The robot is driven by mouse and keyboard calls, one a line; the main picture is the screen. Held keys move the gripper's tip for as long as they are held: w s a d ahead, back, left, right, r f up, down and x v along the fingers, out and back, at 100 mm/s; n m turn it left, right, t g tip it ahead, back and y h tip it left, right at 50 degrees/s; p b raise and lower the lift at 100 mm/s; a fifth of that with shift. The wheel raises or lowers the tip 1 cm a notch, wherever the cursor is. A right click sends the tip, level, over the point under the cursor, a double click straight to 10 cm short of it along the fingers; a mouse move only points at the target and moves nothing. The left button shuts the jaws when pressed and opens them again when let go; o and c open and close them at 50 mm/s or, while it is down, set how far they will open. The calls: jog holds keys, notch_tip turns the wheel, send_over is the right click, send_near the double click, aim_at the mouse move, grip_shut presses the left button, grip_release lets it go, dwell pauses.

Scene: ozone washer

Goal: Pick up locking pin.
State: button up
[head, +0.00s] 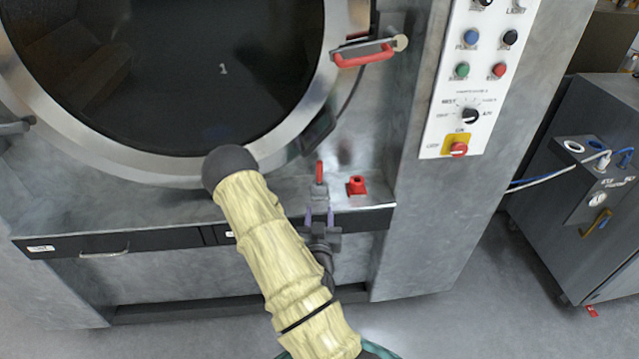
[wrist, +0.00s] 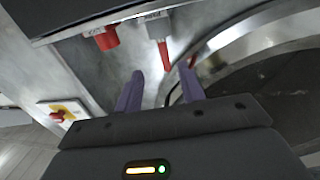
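The likely locking pin is a slim red tapered piece (head: 320,172) standing on the metal ledge below the round door. In the wrist view the red taper (wrist: 163,55) lies in line with the gap between my fingers, just beyond the fingertips. My gripper (head: 319,212) is at the front of the ledge with its two purple fingers apart. In the wrist view my gripper (wrist: 160,73) is open with nothing between the fingers. Whether a finger touches the pin cannot be told.
The round door (head: 222,70) with a red handle (head: 362,55) is above. A control panel (head: 466,90) is at the right. A black drawer front (head: 110,243) runs below the ledge. A grey cabinet (head: 585,190) stands far right.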

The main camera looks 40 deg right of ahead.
aim_at(319, 181)
jog(key=b+x, duration=0.4)
jog(key=x, duration=0.4)
jog(key=shift+w+d+r, duration=0.1)
jog(key=shift+w+d, duration=0.35)
jog(key=shift+p+x, duration=0.5)
jog(key=shift+x, duration=2.1)
jog(key=shift+w+a, duration=0.1)
jog(key=shift+a, duration=0.1)
jog(key=shift+r, duration=0.1)
grip_shut()
